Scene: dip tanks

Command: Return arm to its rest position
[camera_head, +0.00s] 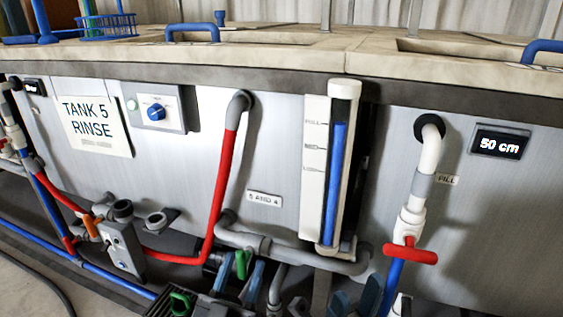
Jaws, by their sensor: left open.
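My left gripper (238,280) is low in the view, left of centre. My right gripper (355,299) is at the bottom edge, right of centre, left of the blue lower pipe below a red valve handle (410,253). Only the ends of its blue-grey fingers show, and whether they are open or shut is unclear. The rest of both arms is out of view or hidden.
The tank front (200,165) carries a "TANK 5 RINSE" sign (94,126), a control box with a blue knob (156,112), a blue level gauge (335,165) and a "50 cm" display (499,143). A red pipe (222,180) and a grey valve box (122,248) stand out in front.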

